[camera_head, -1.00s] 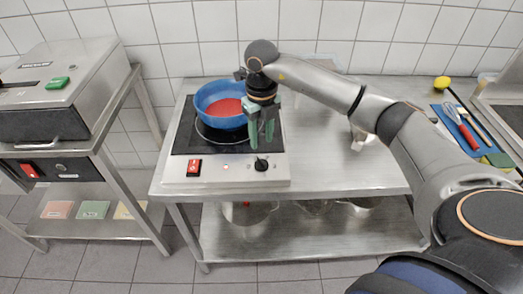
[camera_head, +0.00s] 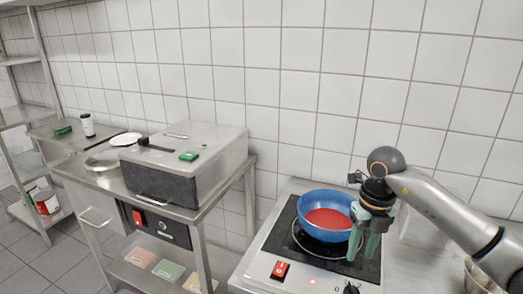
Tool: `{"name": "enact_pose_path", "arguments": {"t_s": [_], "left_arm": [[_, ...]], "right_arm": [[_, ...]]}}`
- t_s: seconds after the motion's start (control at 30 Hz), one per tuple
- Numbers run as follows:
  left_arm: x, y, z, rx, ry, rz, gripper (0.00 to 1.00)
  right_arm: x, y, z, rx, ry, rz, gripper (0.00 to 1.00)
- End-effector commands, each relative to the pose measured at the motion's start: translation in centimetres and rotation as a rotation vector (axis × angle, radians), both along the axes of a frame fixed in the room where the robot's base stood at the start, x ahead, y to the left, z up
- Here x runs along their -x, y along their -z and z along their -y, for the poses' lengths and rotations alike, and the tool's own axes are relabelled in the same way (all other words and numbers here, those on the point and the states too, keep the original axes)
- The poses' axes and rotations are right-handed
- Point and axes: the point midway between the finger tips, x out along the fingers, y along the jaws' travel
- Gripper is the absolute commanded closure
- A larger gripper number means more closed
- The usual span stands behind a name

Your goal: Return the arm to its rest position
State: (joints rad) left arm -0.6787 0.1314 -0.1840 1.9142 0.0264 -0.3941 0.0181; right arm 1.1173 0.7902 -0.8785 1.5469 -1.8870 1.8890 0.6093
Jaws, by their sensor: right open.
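My right arm reaches in from the right edge. My right gripper (camera_head: 364,243) points down at the right side of a blue pan (camera_head: 312,198) with red contents (camera_head: 328,219). Its two greenish fingers are apart and nothing shows between them. The pan sits on a black hob (camera_head: 283,240) on the steel counter. I cannot tell whether the fingers touch the pan's rim. My left gripper is not in view.
A steel appliance with a green switch (camera_head: 189,156) stands on a steel cart left of the hob. Farther left are a white plate (camera_head: 126,139), a small jar (camera_head: 88,125) and a steel rack (camera_head: 22,122). The hob's red switch (camera_head: 280,270) faces front. A tiled wall is behind.

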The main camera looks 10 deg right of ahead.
Motion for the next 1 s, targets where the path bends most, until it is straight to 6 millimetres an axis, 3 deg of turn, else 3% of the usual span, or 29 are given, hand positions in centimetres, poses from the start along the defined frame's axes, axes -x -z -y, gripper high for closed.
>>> {"name": "enact_pose_path", "arguments": {"t_s": [0.07, 0.17, 0.27, 0.3, 0.4, 0.53, 0.67, 0.77, 0.87, 1.0], "left_arm": [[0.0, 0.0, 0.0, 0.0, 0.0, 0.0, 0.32], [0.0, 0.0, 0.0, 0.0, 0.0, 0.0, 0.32], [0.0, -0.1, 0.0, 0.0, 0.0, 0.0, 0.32], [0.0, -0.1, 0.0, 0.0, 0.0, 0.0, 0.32], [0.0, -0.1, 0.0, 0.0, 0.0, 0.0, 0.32], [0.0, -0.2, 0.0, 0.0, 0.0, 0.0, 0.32], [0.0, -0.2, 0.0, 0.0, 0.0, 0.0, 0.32], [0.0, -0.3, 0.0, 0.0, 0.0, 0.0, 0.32], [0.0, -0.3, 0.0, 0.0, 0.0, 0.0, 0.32], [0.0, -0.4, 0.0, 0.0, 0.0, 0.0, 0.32]], "right_arm": [[0.4, 1.5, -2.4, -0.08, -0.043, -0.013, 0.59], [1.6, 3.9, -7.6, -0.277, -0.117, -0.031, 0.59], [3.8, 5.5, -14.7, -0.571, -0.169, -0.053, 0.59], [4.7, 5.6, -17.4, -0.698, -0.17, -0.058, 0.59], [6.6, 4.6, -22.9, -1.007, -0.123, -0.069, 0.59], [7.6, 2.1, -27.2, -1.379, 0.053, -0.074, 0.59], [6.7, 0.3, -28.0, -1.682, 0.356, -0.065, 0.59], [5.2, 0.7, -26.5, -1.844, 0.665, -0.057, 0.59], [4.0, 3.1, -23.8, -1.928, 1.025, -0.048, 0.59], [4.5, 9.9, -19.0, -1.891, 1.58, -0.055, 0.59]]}}
